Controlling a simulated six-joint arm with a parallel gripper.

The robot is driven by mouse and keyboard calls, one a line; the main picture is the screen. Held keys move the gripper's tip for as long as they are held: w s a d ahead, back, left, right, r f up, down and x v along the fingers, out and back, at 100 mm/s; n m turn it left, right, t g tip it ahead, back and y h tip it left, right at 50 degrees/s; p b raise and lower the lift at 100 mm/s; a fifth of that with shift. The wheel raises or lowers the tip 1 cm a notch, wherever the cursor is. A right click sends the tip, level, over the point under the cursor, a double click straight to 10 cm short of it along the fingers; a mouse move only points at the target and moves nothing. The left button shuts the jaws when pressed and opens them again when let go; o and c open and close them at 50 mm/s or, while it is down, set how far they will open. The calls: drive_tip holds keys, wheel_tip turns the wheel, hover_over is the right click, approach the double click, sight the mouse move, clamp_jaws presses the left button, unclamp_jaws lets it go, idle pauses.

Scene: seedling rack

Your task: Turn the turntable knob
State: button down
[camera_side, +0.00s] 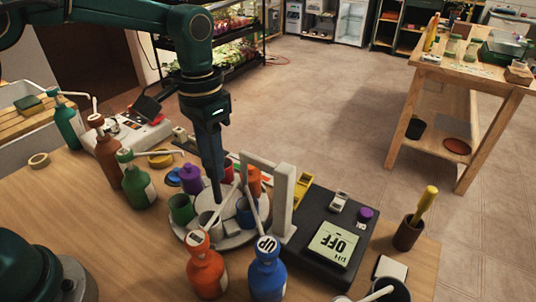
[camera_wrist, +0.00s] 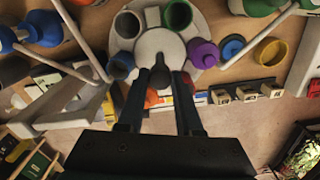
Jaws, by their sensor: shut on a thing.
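The turntable (camera_side: 236,241) is a pale round disc on the wooden table, carrying several coloured cups around its centre. It also shows in the wrist view (camera_wrist: 160,46). The dark knob (camera_wrist: 160,74) stands at its middle, between my fingers. My gripper (camera_side: 217,198) points straight down into the ring of cups and is shut on the knob; the wrist view also shows my gripper (camera_wrist: 162,82) with a finger on each side of it. A green cup (camera_side: 181,210) and a purple cup (camera_side: 190,180) stand left of my fingers. In the side view the fingers largely hide the knob.
An orange bottle (camera_side: 205,273) and a blue bottle (camera_side: 267,275) with long spouts stand close in front of the turntable. A white frame (camera_side: 284,200) rises at its right beside a pH meter (camera_side: 334,243). Green and brown bottles (camera_side: 107,150) stand left.

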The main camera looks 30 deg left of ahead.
drive_tip(key=shift+r, duration=0.1)
drive_tip(key=c, duration=0.6)
unclamp_jaws()
drive_tip(key=shift+r, duration=2.5)
